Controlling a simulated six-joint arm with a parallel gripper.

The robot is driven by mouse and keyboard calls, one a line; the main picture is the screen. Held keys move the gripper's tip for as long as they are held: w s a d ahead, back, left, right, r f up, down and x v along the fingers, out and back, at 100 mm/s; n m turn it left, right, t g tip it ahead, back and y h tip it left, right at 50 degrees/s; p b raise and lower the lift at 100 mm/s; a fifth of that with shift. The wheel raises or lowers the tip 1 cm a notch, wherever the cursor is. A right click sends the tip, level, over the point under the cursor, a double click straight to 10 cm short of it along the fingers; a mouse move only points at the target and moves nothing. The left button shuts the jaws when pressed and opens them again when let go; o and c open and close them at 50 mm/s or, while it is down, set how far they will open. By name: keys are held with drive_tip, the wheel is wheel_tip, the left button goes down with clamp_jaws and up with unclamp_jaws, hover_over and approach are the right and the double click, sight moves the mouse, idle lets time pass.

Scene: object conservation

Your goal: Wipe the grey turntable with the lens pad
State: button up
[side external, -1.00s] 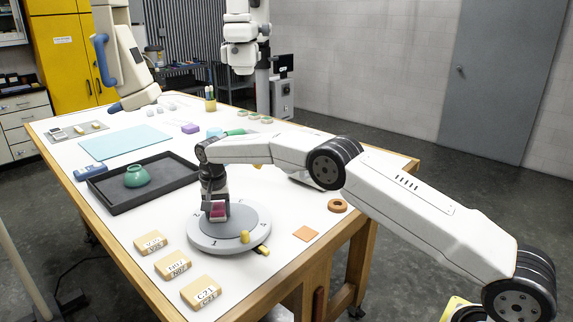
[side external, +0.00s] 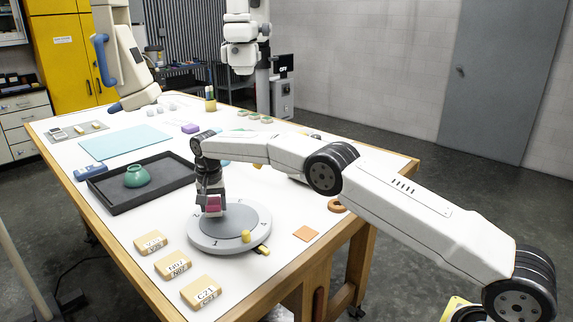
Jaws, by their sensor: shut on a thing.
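The grey turntable (side external: 228,234) is a round disc with number marks, lying on the white table. It has a yellow knob (side external: 246,236) on its top near the front and a yellow tab (side external: 263,250) at its right front edge. My gripper (side external: 212,207) points down over the left back part of the disc. It is shut on a small pink-red pad (side external: 213,203), which I take as the lens pad. The pad is at or just above the disc surface; I cannot tell whether it touches.
Labelled tan blocks (side external: 172,265) lie along the front left. A dark tray (side external: 110,199) holding a green bowl (side external: 137,176) is behind them to the left. An orange square (side external: 305,233) and a brown ring (side external: 337,206) lie right of the turntable. A teal mat (side external: 125,141) lies farther back.

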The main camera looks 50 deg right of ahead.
drive_tip(key=shift+r, duration=2.05)
drive_tip(key=shift+r, duration=0.1)
drive_tip(key=shift+r, duration=1.4)
